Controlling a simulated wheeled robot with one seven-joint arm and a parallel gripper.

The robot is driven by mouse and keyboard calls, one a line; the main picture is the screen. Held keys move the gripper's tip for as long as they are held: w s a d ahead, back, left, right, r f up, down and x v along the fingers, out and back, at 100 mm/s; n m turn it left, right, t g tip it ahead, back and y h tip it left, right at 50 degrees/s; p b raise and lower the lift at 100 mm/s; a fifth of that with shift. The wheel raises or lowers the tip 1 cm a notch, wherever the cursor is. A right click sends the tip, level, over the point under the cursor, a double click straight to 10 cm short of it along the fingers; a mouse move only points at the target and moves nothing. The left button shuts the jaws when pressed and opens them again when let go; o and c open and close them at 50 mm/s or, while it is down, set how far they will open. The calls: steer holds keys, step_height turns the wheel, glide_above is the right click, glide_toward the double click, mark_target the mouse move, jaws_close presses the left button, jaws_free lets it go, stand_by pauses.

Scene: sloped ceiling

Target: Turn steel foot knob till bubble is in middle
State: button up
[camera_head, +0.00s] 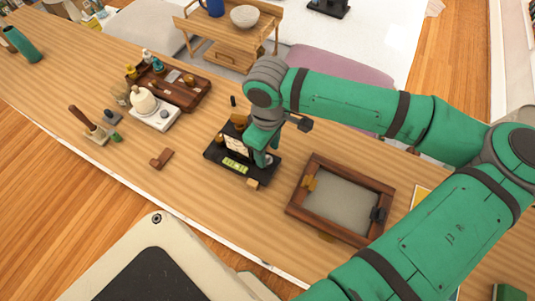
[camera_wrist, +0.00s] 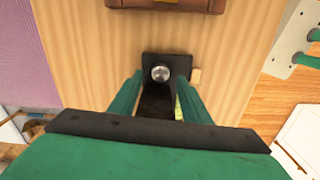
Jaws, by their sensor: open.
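A small black-based device (camera_head: 210,156) stands on the wooden table, with a yellow-green level vial (camera_head: 236,165) at its front. The bubble's place in the vial is too small to read. In the wrist view, a round shiny steel knob (camera_wrist: 161,74) sits on the device's black base (camera_wrist: 161,58). My gripper (camera_wrist: 161,82) is open, with one green finger on each side of the knob and gaps showing between. In the head view my gripper (camera_head: 264,157) is down at the device's right end and hides the knob.
A wooden-framed tray (camera_head: 340,199) lies right of the device. Left are a brown block (camera_head: 161,158), a white scale-like stand (camera_head: 154,115) and a dark wooden tray (camera_head: 180,91) with small items.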

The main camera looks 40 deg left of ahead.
mark_target(267, 159)
steer(key=shift+s+f, duration=0.1)
steer(key=shift+f, duration=1.6)
steer(key=c, duration=1)
steer(key=shift+n, duration=1.7)
steer(key=shift+c, duration=0.2)
steer(key=o, duration=1)
steer(key=shift+o, duration=0.2)
steer(key=shift+r, duration=0.1)
